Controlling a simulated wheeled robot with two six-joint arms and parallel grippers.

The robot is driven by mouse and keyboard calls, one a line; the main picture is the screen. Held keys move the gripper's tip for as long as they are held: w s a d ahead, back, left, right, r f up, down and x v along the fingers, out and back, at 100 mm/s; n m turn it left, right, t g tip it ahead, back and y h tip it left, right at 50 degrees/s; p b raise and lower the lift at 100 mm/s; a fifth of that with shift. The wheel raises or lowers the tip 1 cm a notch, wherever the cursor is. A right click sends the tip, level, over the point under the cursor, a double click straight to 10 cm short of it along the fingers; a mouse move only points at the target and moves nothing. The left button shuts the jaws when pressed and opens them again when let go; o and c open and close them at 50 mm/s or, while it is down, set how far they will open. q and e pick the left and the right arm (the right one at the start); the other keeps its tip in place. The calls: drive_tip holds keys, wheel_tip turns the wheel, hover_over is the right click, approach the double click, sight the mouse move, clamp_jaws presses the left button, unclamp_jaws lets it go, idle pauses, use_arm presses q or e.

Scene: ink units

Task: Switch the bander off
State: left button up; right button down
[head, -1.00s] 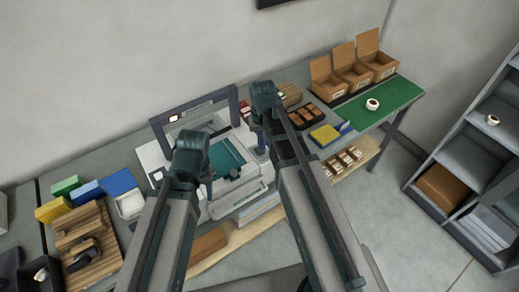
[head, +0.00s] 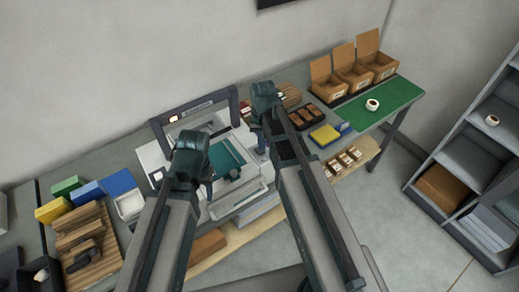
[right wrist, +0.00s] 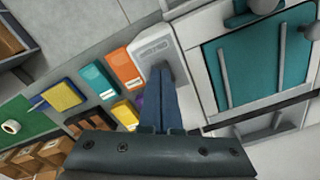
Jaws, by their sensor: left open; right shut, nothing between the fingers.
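The bander (head: 158,152) is a pale machine on the bench with a dark arch (head: 195,107) and a teal bed (head: 228,158). A small orange-lit spot (head: 173,118) glows on the arch's left. My left gripper (head: 211,174) is open and empty above the bed's left part. My right gripper (head: 262,143) is shut and empty at the bander's right side. In the right wrist view, its closed fingertips (right wrist: 163,68) lie over a white panel with a grey patch (right wrist: 150,50) beside the teal bed (right wrist: 260,65). I cannot tell whether they touch it.
Coloured boxes (right wrist: 100,78) stand close beside the panel. A yellow pad (head: 325,134) and a green mat (head: 395,98) with a tape roll (head: 372,104) lie to the right. Open cartons (head: 353,75) stand behind. A wooden rack (head: 85,240) is at the left.

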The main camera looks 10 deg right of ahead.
sight(262, 152)
idle(0.5)
wheel_tip(262, 152, down, 3)
drive_tip(key=b, duration=0.2)
drive_tip(key=shift+r+b, duration=0.2)
drive_tip(key=shift+b, duration=0.1)
drive_tip(key=shift+s, duration=0.15)
drive_tip(key=shift+s+a, duration=0.1)
drive_tip(key=shift+s, duration=0.1)
drive_tip(key=shift+w+r+p, duration=0.25)
drive_tip(key=shift+r+p, duration=0.25)
drive_tip(key=shift+p, duration=0.05)
wheel_tip(262, 152, up, 6)
drive_tip(key=p, duration=0.6)
drive_tip(key=shift+f, duration=0.1)
drive_tip(key=shift+w, duration=0.1)
